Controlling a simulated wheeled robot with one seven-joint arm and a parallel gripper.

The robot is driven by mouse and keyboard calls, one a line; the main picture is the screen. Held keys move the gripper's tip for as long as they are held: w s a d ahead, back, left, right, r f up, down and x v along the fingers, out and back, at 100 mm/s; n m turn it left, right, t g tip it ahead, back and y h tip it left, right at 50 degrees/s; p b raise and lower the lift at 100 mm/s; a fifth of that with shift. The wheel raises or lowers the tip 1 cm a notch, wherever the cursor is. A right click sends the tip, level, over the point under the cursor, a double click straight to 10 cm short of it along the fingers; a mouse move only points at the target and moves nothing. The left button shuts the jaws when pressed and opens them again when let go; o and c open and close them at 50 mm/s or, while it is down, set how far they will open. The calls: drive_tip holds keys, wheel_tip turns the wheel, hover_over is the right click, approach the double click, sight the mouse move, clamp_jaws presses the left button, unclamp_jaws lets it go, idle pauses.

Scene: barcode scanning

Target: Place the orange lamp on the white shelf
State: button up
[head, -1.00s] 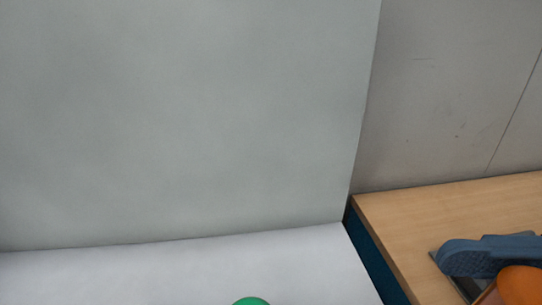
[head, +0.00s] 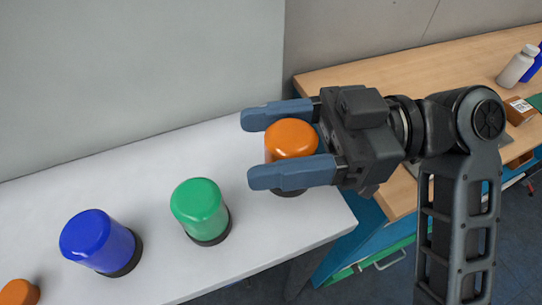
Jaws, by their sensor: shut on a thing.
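The orange lamp (head: 291,138) has a rounded orange cap and a dark base. It is upright over the right end of the white shelf (head: 215,262). My gripper (head: 258,148) reaches in from the right and is shut on the lamp, with one blue finger on each side of it. The fingers and the cap hide part of the base. I cannot tell whether the base touches the shelf.
A green lamp (head: 199,208) and a blue lamp (head: 98,240) stand left of the orange lamp. Another orange object (head: 18,292) is cut off at the lower left. A wooden table (head: 440,65) at the right holds a white bottle (head: 517,65) and brown boxes.

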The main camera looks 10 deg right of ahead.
drive_tip(key=shift+w+a+f, duration=0.15)
drive_tip(key=shift+a+f, duration=0.05)
drive_tip(key=shift+f, duration=1.95)
drive_tip(key=shift+f, duration=0.1)
drive_tip(key=o, duration=1.1)
drive_tip(key=shift+r, duration=0.2)
drive_tip(key=d, duration=0.4)
drive_tip(key=d+b, duration=0.1)
drive_tip(key=d, duration=0.3)
drive_tip(key=d+b, duration=0.1)
drive_tip(key=d, duration=0.3)
drive_tip(key=shift+w, duration=0.35)
